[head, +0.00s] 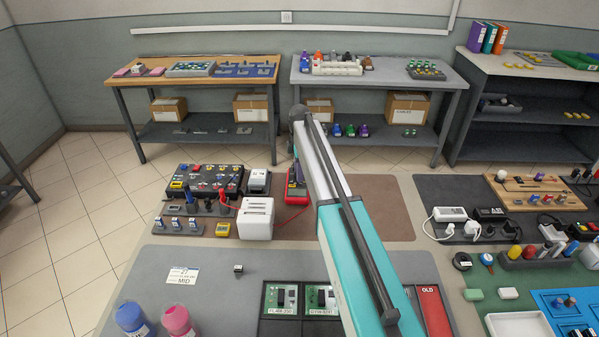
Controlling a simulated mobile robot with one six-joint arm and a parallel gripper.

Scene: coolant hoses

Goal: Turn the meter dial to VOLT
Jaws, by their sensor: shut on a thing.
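A red-cased meter (296,197) sits on the brown mat in the middle of the head view, just right of a white box. My arm passes in front of its right side. The meter's dial and its marks are too small and too covered to read, so I cannot tell its setting. My arm rises from the bottom right to a grey joint above the meter. My gripper is hidden behind the arm, and its hold on anything does not show.
A white box (256,218) with red leads stands close left of the meter. The brown mat (375,200) is clear right of my arm. Green boards (322,298) lie in front.

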